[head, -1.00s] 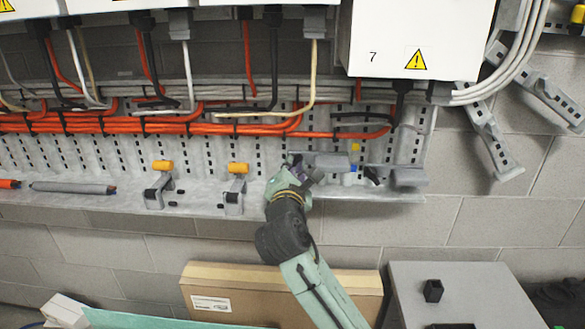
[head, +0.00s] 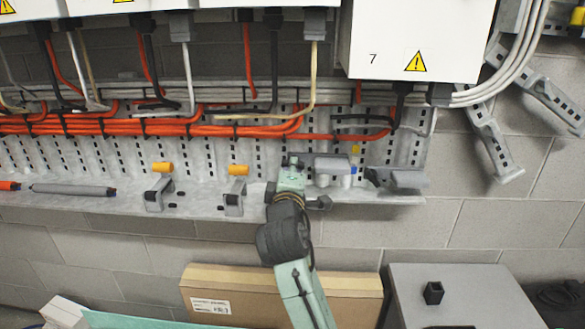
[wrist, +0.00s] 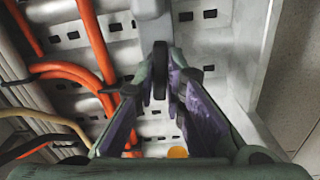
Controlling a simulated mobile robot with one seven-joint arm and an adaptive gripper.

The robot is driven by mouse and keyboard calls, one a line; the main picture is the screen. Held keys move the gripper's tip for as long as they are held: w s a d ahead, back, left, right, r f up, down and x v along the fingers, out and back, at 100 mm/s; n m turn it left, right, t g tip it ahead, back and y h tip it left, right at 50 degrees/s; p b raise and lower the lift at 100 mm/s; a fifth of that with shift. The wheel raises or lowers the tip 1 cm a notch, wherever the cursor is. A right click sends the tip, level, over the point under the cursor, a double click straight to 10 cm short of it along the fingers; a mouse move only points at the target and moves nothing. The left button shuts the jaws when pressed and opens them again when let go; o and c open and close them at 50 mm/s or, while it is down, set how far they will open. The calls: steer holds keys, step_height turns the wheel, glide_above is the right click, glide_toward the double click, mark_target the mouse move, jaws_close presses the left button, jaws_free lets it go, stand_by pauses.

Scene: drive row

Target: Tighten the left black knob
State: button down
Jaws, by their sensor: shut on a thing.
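The left black knob (wrist: 160,69) shows in the wrist view as a dark upright disc between my fingertips, below a grey bracket (wrist: 154,18). My gripper (wrist: 161,82) is shut on it, with the green fingers and purple pads on both sides. In the head view my gripper (head: 293,168) is at the left end of a grey bracket (head: 328,163) on the perforated metal tray; the knob is largely hidden there. A second dark knob (head: 372,176) is at the left end of another grey bracket (head: 408,179), farther right.
Orange cables (head: 200,128) run along the tray above my gripper. A white box marked 7 (head: 415,40) hangs above right. A cardboard box (head: 230,290) and grey cabinet (head: 465,290) stand below.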

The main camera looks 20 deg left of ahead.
steer(key=shift+m+p, duration=0.85)
steer(key=shift+m, duration=3.25)
steer(key=c, duration=1.7)
jaws_free()
steer(key=shift+o, duration=0.2)
steer(key=v, duration=0.7)
steer(key=shift+s, duration=0.25)
